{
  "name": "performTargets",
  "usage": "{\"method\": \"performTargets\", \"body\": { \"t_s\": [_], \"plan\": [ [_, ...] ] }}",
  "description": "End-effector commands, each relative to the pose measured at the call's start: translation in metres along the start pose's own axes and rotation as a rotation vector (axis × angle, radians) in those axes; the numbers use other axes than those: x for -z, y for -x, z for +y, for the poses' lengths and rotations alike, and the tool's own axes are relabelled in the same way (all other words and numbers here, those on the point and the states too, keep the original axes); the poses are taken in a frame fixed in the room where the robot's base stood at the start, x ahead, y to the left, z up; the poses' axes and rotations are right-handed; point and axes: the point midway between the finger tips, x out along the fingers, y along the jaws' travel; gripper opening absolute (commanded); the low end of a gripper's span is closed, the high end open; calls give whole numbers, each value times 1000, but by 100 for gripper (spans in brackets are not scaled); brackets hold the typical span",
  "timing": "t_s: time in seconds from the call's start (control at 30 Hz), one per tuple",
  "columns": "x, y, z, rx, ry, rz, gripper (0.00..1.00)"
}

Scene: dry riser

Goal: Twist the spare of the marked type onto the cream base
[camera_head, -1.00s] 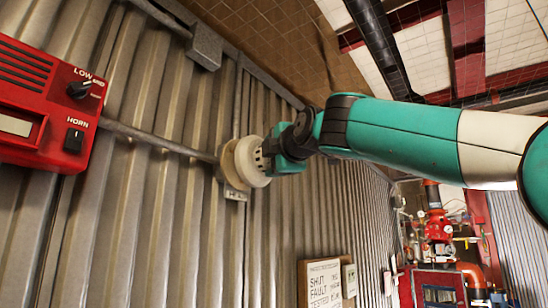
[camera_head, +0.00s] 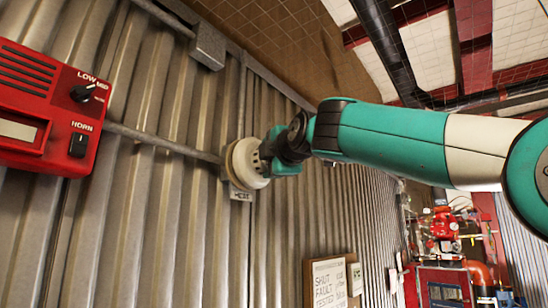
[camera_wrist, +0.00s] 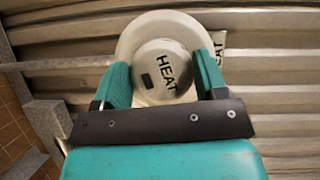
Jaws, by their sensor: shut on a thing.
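My gripper (camera_head: 272,155) is shut on a round off-white detector head (camera_head: 247,164). In the wrist view, the head's face (camera_wrist: 158,88) reads HEAT and has a small dark rectangle, with one teal finger on each side. The head is up against the cream base (camera_head: 229,171) on the corrugated wall and hides almost all of it. I cannot tell whether the two are fully seated together. A small tag (camera_head: 240,195) sits just below the base; in the wrist view a tag reading HEAT (camera_wrist: 219,44) shows beside the head.
A red panel (camera_head: 45,110) with a knob and a HORN switch is on the wall at left. Conduit (camera_head: 165,142) and a grey junction box (camera_head: 208,46) run near the base. A written board (camera_head: 328,284) is lower right. Red pipework (camera_head: 445,230) stands farther back.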

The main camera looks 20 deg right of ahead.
Motion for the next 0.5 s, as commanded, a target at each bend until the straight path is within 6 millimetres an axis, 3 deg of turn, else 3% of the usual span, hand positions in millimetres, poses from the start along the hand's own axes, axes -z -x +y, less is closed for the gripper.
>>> {"method": "performTargets", "body": {
  "t_s": [0.33,0.37,0.47,0.5],
  "plan": [
    [4,-8,1,-1,0,0,40],
    [4,-7,0,-1,0,-1,73],
    [4,-7,0,-1,0,-1,96],
    [4,-7,0,-1,0,-1,96]
  ]
}}
